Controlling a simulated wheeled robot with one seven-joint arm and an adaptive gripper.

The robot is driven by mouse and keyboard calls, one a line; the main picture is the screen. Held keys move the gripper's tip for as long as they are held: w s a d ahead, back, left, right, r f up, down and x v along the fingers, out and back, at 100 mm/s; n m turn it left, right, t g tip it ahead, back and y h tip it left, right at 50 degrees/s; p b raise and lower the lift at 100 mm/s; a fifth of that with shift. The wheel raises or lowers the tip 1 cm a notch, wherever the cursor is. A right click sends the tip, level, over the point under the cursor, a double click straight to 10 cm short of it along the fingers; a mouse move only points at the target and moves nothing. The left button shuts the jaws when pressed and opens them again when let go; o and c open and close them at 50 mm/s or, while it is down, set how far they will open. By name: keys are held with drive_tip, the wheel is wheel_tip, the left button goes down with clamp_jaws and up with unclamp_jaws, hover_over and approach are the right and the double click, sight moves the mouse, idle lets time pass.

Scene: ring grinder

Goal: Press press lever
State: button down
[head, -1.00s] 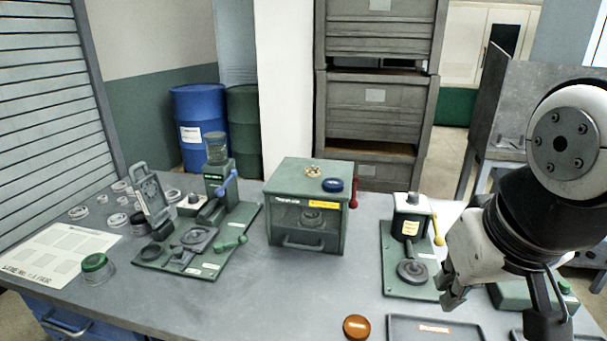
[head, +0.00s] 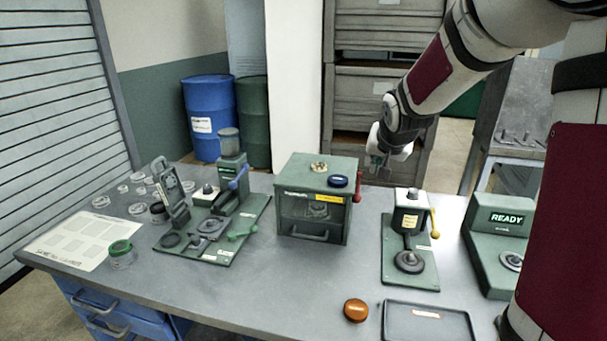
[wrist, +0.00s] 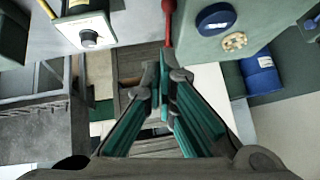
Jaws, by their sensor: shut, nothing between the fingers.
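A green press-like unit (head: 409,255) with a white head and a yellow-knobbed lever (head: 434,225) stands right of centre on the bench. A green box (head: 312,215) with a handled front stands at the centre, with a red lever (head: 358,184) on its right side. The red lever also shows at the top of the wrist view (wrist: 168,12). A blue lever (head: 238,180) is on the left machine. Which lever the task means is not plain from the labels. My gripper (head: 378,160) is shut and empty, behind and above the bench, between the box and the press-like unit.
A blue cap (head: 338,181) and a brass ring (head: 319,167) lie on the box. A READY unit (head: 502,240) stands at the right, partly behind my arm. A tray (head: 428,322) and orange disc (head: 355,310) are at the front. Shelving (head: 352,110) stands behind.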

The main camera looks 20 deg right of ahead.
drive_tip(key=shift+w+d+f, duration=0.1)
drive_tip(key=shift+w+f, duration=0.05)
drive_tip(key=shift+w, duration=0.3)
drive_tip(key=shift+w+d+f, duration=0.1)
drive_tip(key=shift+w+f, duration=0.05)
drive_tip(key=shift+w, duration=0.25)
drive_tip(key=b, duration=0.1)
approach(358, 187)
drive_tip(key=d, duration=0.2)
drive_tip(key=f, duration=0.2)
drive_tip(key=w+f, duration=0.1)
drive_tip(key=shift+a+f, duration=0.3)
drive_tip(key=shift+a, duration=0.1)
drive_tip(key=shift+w+f+b, duration=0.1)
drive_tip(key=shift+b, duration=0.45)
